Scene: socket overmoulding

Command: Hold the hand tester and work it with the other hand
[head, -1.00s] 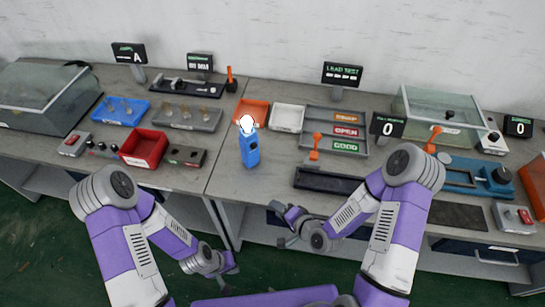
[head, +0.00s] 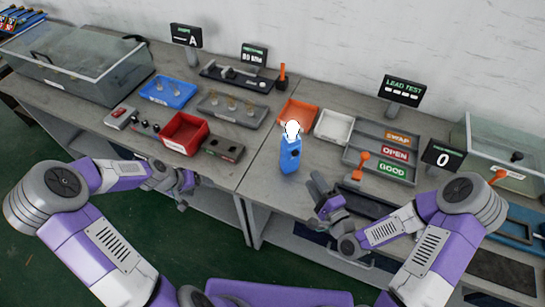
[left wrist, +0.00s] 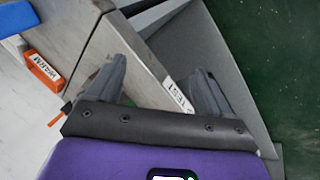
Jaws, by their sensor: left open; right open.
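The hand tester (head: 290,157) is a blue upright block with a bright white top and a dark round spot on its front. It stands on the bench near the middle of the head view. My left gripper (head: 184,188) is open and empty at the bench's front edge, left of the tester and apart from it. In the left wrist view its two fingers (left wrist: 160,85) are spread with nothing held between them. My right gripper (head: 322,196) is open, just right of and in front of the tester, with no visible contact.
Behind the tester are an orange tray (head: 297,109) and a white tray (head: 334,126). A red bin (head: 184,133) stands to the left. An orange-handled lever (head: 357,168) and sorting tray (head: 350,155) stand to the right. Bare bench lies left of the tester.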

